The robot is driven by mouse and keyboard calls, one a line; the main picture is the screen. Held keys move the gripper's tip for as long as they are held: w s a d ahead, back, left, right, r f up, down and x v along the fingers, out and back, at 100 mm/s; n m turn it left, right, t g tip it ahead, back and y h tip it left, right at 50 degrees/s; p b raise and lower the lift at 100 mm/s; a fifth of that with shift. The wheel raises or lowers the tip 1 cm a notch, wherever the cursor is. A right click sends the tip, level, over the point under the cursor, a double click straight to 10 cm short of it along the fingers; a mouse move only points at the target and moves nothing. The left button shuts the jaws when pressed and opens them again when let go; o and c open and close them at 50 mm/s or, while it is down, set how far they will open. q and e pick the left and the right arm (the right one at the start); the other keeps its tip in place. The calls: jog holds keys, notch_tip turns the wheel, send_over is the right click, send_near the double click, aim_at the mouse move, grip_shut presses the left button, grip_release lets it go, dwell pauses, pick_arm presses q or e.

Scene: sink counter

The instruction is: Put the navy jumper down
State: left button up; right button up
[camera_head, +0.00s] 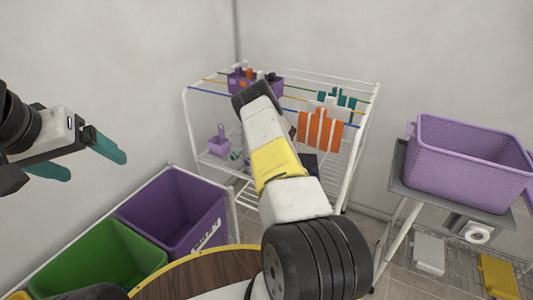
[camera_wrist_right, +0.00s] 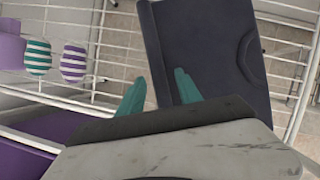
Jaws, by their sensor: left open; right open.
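A dark navy, flat, folded-looking piece, which looks like the navy jumper (camera_wrist_right: 205,45), lies beyond my right gripper's fingertips in the right wrist view. A small dark navy patch (camera_head: 309,159) shows beside my right arm in the head view; most of it is hidden. My right gripper (camera_wrist_right: 158,90) is open, its two teal fingers apart and pointing at the navy piece. I cannot tell whether they touch it. The right gripper is hidden in the head view. My left gripper (camera_head: 84,158) is open and empty in the air at the left.
Purple (camera_head: 172,215) and green (camera_head: 100,262) bins stand at lower left. A lilac basket (camera_head: 465,165) sits on a grey stand at right. Striped items (camera_wrist_right: 73,64) show at wrist-view left.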

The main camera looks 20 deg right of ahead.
jog(key=v, duration=0.5)
jog(key=shift+s+a, duration=0.3)
jog(key=shift+s, duration=0.15)
jog(key=s+a, duration=0.4)
jog(key=s, duration=0.5)
jog(key=w+a+r+n+t+y, duration=0.1)
jog(key=a+r+n, duration=0.35)
jog(key=r, duration=0.45)
jog(key=w+a+r+n+t+y, duration=0.1)
jog(key=w+a+r+n, duration=0.1)
jog(key=a+r+n, duration=0.45)
jog(key=s+a+r+n+y, duration=0.1)
jog(key=s+a+r+n, duration=0.15)
jog(key=r, duration=0.35)
jog(key=s+a+r+n+t+y, duration=0.1)
jog(key=a+r+n, duration=0.15)
jog(key=r, duration=0.25)
jog(key=s+a+r+n, duration=0.2)
jog(key=r+n, duration=0.2)
jog(key=r, duration=0.2)
jog(key=s+a+r+n+y, duration=0.2)
jog(key=s+a+r+n, duration=0.3)
jog(key=s+r+n, duration=0.45)
jog(key=s+r+n+h, duration=0.1)
jog(key=s+n, duration=1.1)
jog(key=s, duration=0.6)
jog(key=shift+s+n+g+h, duration=0.25)
jog(key=shift+n+g+h, duration=0.05)
jog(key=shift+n+g, duration=0.1)
